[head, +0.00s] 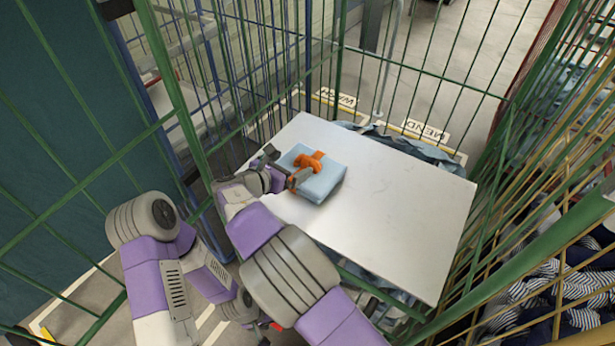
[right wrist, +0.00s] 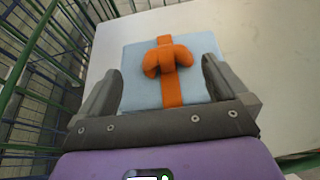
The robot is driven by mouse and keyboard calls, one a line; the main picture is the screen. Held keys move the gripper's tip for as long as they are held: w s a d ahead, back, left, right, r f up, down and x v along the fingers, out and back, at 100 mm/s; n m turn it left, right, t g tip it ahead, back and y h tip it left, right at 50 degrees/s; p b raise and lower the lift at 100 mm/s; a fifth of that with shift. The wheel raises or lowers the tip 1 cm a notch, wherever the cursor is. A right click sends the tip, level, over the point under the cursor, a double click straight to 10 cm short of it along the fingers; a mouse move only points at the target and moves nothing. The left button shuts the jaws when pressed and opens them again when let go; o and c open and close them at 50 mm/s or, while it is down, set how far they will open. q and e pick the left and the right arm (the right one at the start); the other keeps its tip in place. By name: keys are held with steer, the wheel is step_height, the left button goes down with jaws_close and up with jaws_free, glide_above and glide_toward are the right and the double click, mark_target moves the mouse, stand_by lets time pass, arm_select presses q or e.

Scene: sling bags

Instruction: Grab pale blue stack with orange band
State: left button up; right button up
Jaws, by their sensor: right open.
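The pale blue stack (head: 325,183) lies on the white board, with an orange band (head: 310,160) across it and a knotted orange grip on top. In the right wrist view the stack (right wrist: 140,70) is straight ahead, with the orange band (right wrist: 168,75) between the fingers. My right gripper (head: 286,167) is open at the stack's near left side; its fingers (right wrist: 162,78) are spread over the stack's near part. Whether they touch it or hover just above I cannot tell. My left gripper is out of view; only my left arm shows.
The white board (head: 410,215) is clear to the right of the stack. Green wire cage walls (head: 420,72) stand around it. Blue cloth (head: 405,145) shows beneath the board's far edge. A cage with striped cloth (head: 560,290) stands at right.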

mark_target(306, 159)
steer(key=x, duration=0.2)
steer(key=b+x, duration=0.1)
steer(key=x, duration=0.4)
steer(key=shift+s+d+f, duration=0.1)
steer(key=shift+s+d, duration=0.2)
steer(key=shift+d, duration=0.05)
steer(key=shift+w+d+f, duration=0.1)
steer(key=shift+w+d, duration=0.05)
steer(key=shift+w, duration=0.2)
steer(key=shift+s, duration=0.1)
steer(key=shift+c, duration=0.8)
jaws_close()
